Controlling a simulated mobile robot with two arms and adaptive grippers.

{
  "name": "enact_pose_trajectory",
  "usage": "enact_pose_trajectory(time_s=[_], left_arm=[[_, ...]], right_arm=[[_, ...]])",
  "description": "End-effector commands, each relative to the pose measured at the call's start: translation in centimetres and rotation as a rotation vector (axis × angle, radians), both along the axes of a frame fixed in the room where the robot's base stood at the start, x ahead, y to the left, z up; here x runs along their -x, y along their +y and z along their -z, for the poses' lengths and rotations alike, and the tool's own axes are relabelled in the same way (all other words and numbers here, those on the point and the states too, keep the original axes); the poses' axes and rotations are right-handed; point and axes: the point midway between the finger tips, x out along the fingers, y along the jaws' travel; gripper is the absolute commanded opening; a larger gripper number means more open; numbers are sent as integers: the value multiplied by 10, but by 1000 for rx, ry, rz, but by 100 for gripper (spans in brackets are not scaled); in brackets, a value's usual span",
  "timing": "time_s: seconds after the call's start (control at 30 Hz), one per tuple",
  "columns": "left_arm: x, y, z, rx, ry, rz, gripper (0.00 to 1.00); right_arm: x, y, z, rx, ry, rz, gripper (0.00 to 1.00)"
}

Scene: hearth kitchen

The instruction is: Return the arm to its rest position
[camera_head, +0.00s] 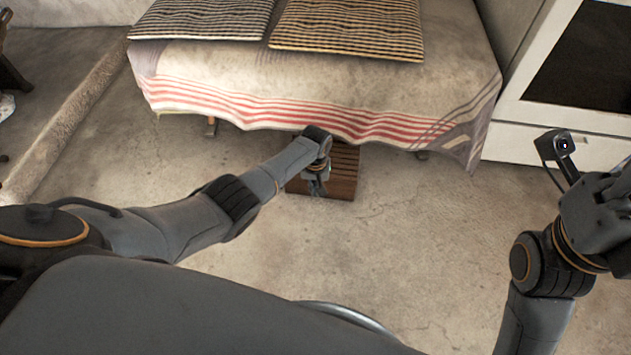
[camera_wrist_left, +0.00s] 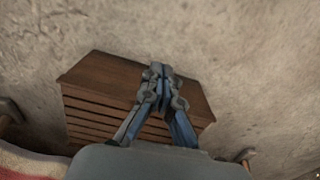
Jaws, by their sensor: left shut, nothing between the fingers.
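My left arm reaches forward from the left in the head view. Its gripper (camera_head: 317,187) points down in front of a brown slatted wooden box (camera_head: 343,168). In the left wrist view the left gripper (camera_wrist_left: 160,72) is shut with its fingertips together and nothing between them. It overlaps the wooden box (camera_wrist_left: 95,80) in that view; whether it touches the box I cannot tell. My right arm (camera_head: 560,240) is folded up at the right edge of the head view. Its fingers cannot be made out there.
A bed or bench (camera_head: 330,85) with a red-striped cloth and two checked cushions (camera_head: 350,25) stands ahead, partly over the box. A white cabinet (camera_head: 560,110) stands at the right. The concrete floor (camera_head: 420,230) between my arms is clear.

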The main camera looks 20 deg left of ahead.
Motion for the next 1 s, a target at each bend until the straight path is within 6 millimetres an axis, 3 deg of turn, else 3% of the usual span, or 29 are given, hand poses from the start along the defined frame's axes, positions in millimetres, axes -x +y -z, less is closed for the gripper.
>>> enact_pose_trajectory(time_s=[0.37,0.47,0.57,0.67,0.77,0.8,0.9,1.0], left_arm=[[0,-1,-8,0,-5,2,0],[-10,-10,-10,14,-72,29,0],[-32,-32,-22,50,-247,91,0],[-60,-67,-56,101,-515,174,0],[-79,-101,-113,152,-816,247,0],[-82,-113,-141,170,-939,271,0],[-78,-135,-215,204,-1222,310,0],[-62,-146,-290,222,-1478,328,0]], right_arm=[[-1,-1,4,-2,22,-1,40],[-2,-1,4,-2,28,-1,40],[-2,-1,4,-3,41,-2,40],[-3,-2,6,-5,59,-3,40],[-3,-2,9,-6,80,-4,40],[-3,-2,10,-7,87,-5,40],[-2,-3,13,-8,106,-6,40],[-1,-3,15,-10,121,-7,40]])
